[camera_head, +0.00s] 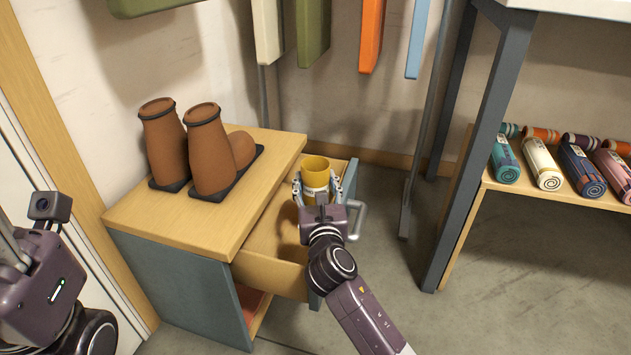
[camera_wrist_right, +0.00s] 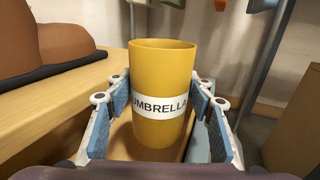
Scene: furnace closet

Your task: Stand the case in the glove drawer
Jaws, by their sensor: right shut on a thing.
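The case is a yellow, open-topped cylinder (camera_head: 315,173) with a white band reading UMBRELLA; it also shows upright in the right wrist view (camera_wrist_right: 162,75). My right gripper (camera_head: 318,190) is shut on it, one finger on each side. The glove drawer (camera_head: 268,272) is pulled out of the wooden cabinet, and its grey handle (camera_head: 357,220) is at the right. The case is over or inside the drawer's outer part; I cannot tell whether its base touches the drawer floor.
Brown boots (camera_head: 208,150) stand on the cabinet top (camera_head: 250,215), left of the drawer. A grey table leg (camera_head: 480,150) and a low shelf (camera_head: 560,198) with several rolled bundles are at the right. Coloured items hang on the back wall. Some floor is clear in front.

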